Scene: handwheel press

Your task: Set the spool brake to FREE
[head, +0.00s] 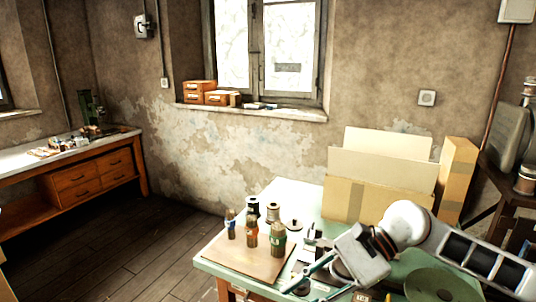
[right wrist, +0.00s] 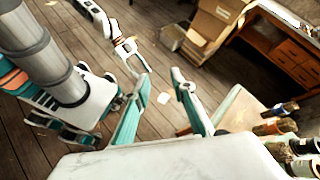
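I cannot make out the spool brake or its setting for certain in either view. On the green bench (head: 296,194) in the head view, a black spool (head: 253,205), a wound spool (head: 273,212) and a flat dark spool (head: 292,225) stand behind a board. My right gripper (head: 298,292) reaches in from the right, low over the front of the bench, covering what lies beneath. In the right wrist view its two teal fingers (right wrist: 160,80) are apart with nothing between them. My left gripper (right wrist: 138,62) shows small beyond them; its fingers are unclear.
Cardboard sheets (head: 380,170) and a tall box (head: 456,180) stand at the bench's back. A green disc (head: 430,285) lies at the front right. Floor left of the bench is clear.

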